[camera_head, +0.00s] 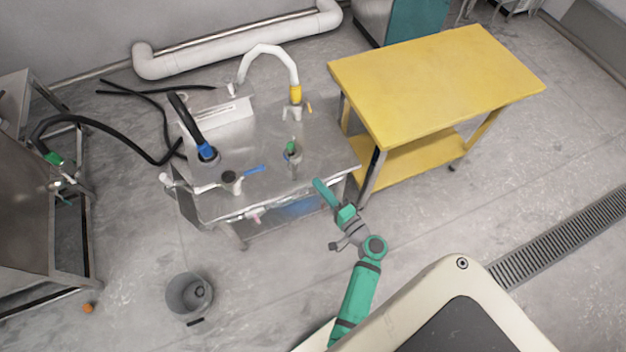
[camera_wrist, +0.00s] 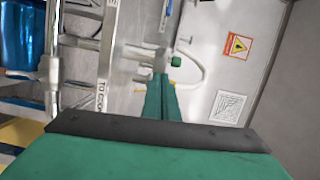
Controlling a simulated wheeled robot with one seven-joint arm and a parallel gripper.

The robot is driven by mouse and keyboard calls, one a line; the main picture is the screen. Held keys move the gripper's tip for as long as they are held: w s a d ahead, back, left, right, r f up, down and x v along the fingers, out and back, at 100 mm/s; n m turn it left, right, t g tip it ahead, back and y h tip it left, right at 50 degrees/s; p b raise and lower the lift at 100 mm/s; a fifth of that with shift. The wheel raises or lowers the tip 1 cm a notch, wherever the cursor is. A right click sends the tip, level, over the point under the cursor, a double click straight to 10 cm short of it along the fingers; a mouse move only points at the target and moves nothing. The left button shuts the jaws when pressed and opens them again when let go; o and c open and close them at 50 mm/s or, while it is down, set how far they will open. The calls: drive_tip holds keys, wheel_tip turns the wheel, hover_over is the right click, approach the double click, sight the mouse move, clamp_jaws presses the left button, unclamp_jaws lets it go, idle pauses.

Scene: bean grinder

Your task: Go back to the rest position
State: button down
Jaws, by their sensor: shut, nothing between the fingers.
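My gripper (camera_head: 320,187) is at the end of my green arm, low in the middle of the head view. It is at the right front corner of the steel machine table (camera_head: 265,140). Whether it touches the table edge I cannot tell. In the wrist view my gripper (camera_wrist: 161,85) shows as two green fingers, shut together with nothing between them. Behind them are metal pipes and a steel panel with a yellow warning label (camera_wrist: 237,45).
A yellow cart (camera_head: 435,80) stands just right of the machine table. A grey bucket (camera_head: 190,295) is on the floor at the lower left. A steel frame (camera_head: 45,230) stands at the left. Black hoses (camera_head: 105,128) run to the machine. The floor right of my arm is open.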

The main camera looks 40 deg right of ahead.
drive_tip(key=s+a, duration=0.1)
drive_tip(key=s, duration=0.5)
drive_tip(key=shift+s+a, duration=0.25)
drive_tip(key=shift+s, duration=0.15)
drive_tip(key=shift+r, duration=0.1)
drive_tip(key=s+a+f+n+g+h, duration=0.1)
drive_tip(key=s+a+f+n+g, duration=0.3)
drive_tip(key=a, duration=0.4)
drive_tip(key=s+a+f+n+g, duration=0.25)
drive_tip(key=s+a+f, duration=0.2)
drive_tip(key=a, duration=0.35)
drive_tip(key=s+a+r+n+t, duration=0.1)
drive_tip(key=s+a+r+n, duration=0.1)
drive_tip(key=r, duration=0.6)
drive_tip(key=s+a+r+n+t, duration=0.1)
drive_tip(key=s+a+r+n, duration=0.2)
drive_tip(key=a+r+n, duration=0.2)
drive_tip(key=s+a+r+n+t+y, duration=0.1)
drive_tip(key=s+a+r+n+t, duration=0.1)
drive_tip(key=r, duration=0.8)
drive_tip(key=s+a+n, duration=0.1)
drive_tip(key=a, duration=0.1)
drive_tip(key=shift+a+r+n, duration=0.3)
drive_tip(key=shift+r+n, duration=0.05)
drive_tip(key=shift+r, duration=0.05)
drive_tip(key=shift+s, duration=0.1)
